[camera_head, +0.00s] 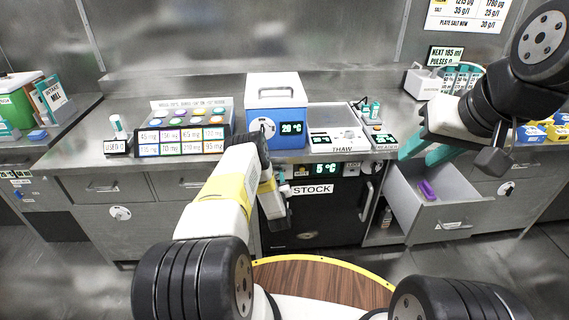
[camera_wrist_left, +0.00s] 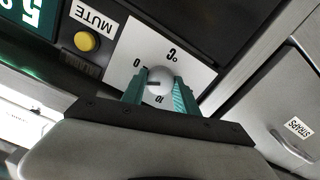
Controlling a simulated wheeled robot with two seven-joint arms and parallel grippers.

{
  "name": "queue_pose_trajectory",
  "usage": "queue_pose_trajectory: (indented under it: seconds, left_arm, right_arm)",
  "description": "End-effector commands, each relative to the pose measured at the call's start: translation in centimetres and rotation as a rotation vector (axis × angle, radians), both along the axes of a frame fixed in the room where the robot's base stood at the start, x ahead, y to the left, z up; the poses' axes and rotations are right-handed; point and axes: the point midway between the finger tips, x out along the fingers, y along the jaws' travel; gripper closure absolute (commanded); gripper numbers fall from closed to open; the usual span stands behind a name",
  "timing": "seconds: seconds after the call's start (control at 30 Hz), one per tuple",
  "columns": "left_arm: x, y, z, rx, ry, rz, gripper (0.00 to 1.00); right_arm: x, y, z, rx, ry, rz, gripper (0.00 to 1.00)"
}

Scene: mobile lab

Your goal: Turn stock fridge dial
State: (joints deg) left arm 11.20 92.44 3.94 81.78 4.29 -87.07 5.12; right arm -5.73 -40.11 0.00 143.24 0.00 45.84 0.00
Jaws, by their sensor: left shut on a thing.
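The stock fridge (camera_head: 310,222) has a dark front with a STOCK label (camera_head: 312,189) and a green 5 °C display (camera_head: 325,170). In the left wrist view its round white dial (camera_wrist_left: 159,80) sits on a white plate (camera_wrist_left: 195,72) marked 0, 10 and °C. A short dark mark shows on the dial's left part. The two teal fingers of my left gripper (camera_wrist_left: 161,84) are on either side of the dial, shut on it. In the head view my left arm hides the dial. My right gripper (camera_head: 425,150) is open and raised above the open drawer, with nothing seen between its fingers.
A yellow button (camera_wrist_left: 85,41) beside a MUTE label is close to my left gripper. An open drawer (camera_head: 440,215) with a purple thing (camera_head: 428,190) juts out at right. A blue box (camera_head: 277,110) and a tray of labelled bins (camera_head: 185,125) stand on the counter.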

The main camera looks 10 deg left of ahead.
Motion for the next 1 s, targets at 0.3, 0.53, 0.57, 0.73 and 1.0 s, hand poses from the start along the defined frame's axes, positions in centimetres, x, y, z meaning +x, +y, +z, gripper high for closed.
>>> queue_pose_trajectory:
  seconds: [0.3, 0.53, 0.57, 0.73, 1.0]
  left_arm:
    - [0.04, -0.12, 0.05, 0.268, 0.075, -0.002, 1.00]
    - [0.03, -0.10, 0.03, 0.407, 0.116, -0.001, 1.00]
    - [0.03, -0.06, 0.02, 0.419, 0.120, 0.000, 1.00]
    - [0.04, -0.10, 0.02, 0.477, 0.137, -0.001, 1.00]
    - [0.03, -0.02, 0.00, 0.510, 0.147, 0.001, 1.00]
  right_arm:
    - [0.00, 0.00, 0.00, 0.000, 0.000, 0.000, 0.64]
    - [0.00, 0.00, 0.00, 0.000, 0.000, 0.000, 0.64]
    - [0.00, 0.00, 0.00, 0.000, 0.000, 0.000, 0.64]
    - [0.00, 0.00, 0.00, 0.000, 0.000, 0.000, 0.64]
    - [0.00, 0.00, 0.00, 0.000, 0.000, 0.000, 0.64]
